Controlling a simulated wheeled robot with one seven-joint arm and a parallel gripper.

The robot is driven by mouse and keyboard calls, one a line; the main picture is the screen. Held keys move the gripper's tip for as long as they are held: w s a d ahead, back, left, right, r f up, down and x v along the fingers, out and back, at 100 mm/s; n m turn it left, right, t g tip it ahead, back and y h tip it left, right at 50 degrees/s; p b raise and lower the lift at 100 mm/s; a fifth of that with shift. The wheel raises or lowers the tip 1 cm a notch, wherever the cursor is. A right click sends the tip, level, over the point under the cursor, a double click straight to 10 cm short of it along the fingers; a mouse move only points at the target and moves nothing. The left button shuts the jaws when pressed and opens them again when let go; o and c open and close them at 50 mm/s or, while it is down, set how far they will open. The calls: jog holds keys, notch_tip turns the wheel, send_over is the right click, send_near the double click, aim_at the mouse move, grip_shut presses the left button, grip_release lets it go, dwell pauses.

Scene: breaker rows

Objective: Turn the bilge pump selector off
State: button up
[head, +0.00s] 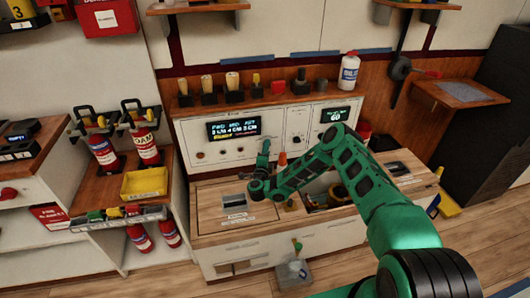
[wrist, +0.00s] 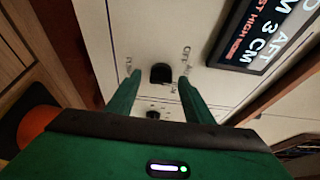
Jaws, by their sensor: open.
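A black selector knob (wrist: 161,72) sits on the cream panel (wrist: 130,20) in the wrist view, with small lettering around it, partly legible as OFF and AU. Its bilge pump label cannot be made out. My gripper (wrist: 160,78) is open, its two green fingers on either side of the knob with visible gaps, apart from it. I cannot tell how far the fingertips are from the panel. In the head view my gripper (head: 263,147) is close to the panel's front, and the knob there is hidden behind it.
A second dark knob (wrist: 152,114) shows between the fingers. A lit display (wrist: 262,35) lies to the right. The wooden counter (head: 215,200) is below the panel in the head view. An orange object (wrist: 37,125) is at the wrist view's left. A shelf (head: 215,97) runs above.

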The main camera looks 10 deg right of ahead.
jog(key=shift+w+d, duration=0.1)
jog(key=shift+w, duration=0.1)
jog(key=c, duration=1)
jog(key=shift+a, duration=0.3)
jog(key=shift+c, duration=0.2)
jog(key=shift+d, duration=0.15)
jog(key=shift+f+n, duration=0.1)
jog(key=shift+n, duration=0.2)
jog(key=shift+s+d+f+n+t+y, duration=0.15)
jog(key=shift+n+t, duration=0.4)
jog(key=shift+n, duration=0.95)
jog(key=shift+w+d+f+n+t+y, duration=0.15)
jog(key=shift+n+t, duration=0.45)
jog(key=shift+n, duration=0.9)
jog(key=shift+s+d+f+n+t+y, duration=0.15)
jog(key=shift+n+t, duration=0.4)
jog(key=shift+n, duration=0.95)
jog(key=shift+a+f+n, duration=0.1)
jog(key=shift+n, duration=0.2)
